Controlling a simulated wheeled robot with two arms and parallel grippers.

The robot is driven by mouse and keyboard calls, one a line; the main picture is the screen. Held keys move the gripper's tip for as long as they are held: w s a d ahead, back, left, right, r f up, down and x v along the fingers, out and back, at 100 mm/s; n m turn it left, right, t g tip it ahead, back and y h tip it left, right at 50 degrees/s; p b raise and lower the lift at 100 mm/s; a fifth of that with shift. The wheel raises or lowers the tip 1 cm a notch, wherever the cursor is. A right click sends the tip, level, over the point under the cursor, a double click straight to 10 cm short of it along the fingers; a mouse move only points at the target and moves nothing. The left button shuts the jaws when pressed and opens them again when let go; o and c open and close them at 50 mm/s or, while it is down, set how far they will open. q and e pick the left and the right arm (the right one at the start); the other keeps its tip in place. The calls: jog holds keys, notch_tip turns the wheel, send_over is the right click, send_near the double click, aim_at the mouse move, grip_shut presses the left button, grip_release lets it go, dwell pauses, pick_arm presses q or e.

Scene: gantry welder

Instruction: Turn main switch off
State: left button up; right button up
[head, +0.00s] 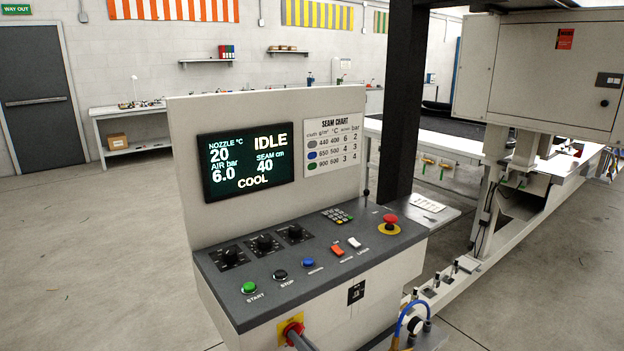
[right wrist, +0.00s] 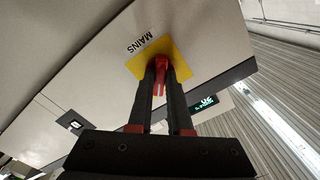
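The main switch has a yellow plate and a red handle. In the head view the main switch (head: 291,324) is low on the front of the control console, at the bottom edge. In the right wrist view the main switch (right wrist: 161,68) sits on a pale panel beside the word MAINS. My right gripper (right wrist: 160,74) has its two dark fingers on either side of the red handle, and they appear closed on it. In the head view my right gripper (head: 297,337) partly covers the handle. My left gripper is not in view.
The control console (head: 300,265) carries knobs, buttons and a red emergency stop (head: 390,220). Its screen (head: 246,163) reads IDLE and COOL. A blue hose (head: 405,318) and a white rail are to the right. The floor at left is clear.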

grip_shut()
jog(key=n+b, duration=0.9)
jog(key=b, duration=0.3)
dwell(1.1)
jog(key=shift+o, duration=2.2)
grip_release()
